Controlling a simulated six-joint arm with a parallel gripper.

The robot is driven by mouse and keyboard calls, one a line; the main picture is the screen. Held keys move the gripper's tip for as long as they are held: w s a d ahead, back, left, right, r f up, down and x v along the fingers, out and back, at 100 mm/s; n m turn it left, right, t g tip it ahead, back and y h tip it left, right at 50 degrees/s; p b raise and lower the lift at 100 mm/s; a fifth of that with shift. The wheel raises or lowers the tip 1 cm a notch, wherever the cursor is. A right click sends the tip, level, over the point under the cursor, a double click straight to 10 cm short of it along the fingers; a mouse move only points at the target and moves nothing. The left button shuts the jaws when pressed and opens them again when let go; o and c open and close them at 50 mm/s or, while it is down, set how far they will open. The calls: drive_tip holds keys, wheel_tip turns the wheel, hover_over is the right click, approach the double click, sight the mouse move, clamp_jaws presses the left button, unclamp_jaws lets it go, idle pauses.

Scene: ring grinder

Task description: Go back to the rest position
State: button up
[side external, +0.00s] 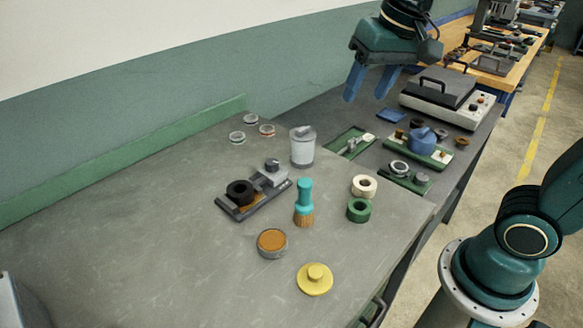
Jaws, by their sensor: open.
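My gripper (369,82) is at the top of the side external view, pointing down, with its two blue fingers apart and nothing between them. It hangs in the air above the far part of the bench. The grinder fixture (252,193), a dark base with a black ring and a grey block on it, sits on the near grey bench. The gripper is well apart from it, up and to the right in the picture.
A brush (304,203), a grey canister (302,147), an orange-topped tin (272,243), a yellow knobbed disc (315,279), a cream ring (364,187) and a green ring (359,210) stand on the bench (130,240). Green fixtures and a white machine (447,102) stand farther back. The bench's left is clear.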

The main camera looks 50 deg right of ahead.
drive_tip(key=s+d+f+n+t, duration=0.1)
drive_tip(key=s+f+n+t, duration=0.1)
drive_tip(key=s, duration=1)
drive_tip(key=shift+d+f+n, duration=0.15)
drive_tip(key=shift+f+n, duration=0.75)
drive_tip(key=shift+n, duration=0.3)
drive_tip(key=shift+w, duration=0.1)
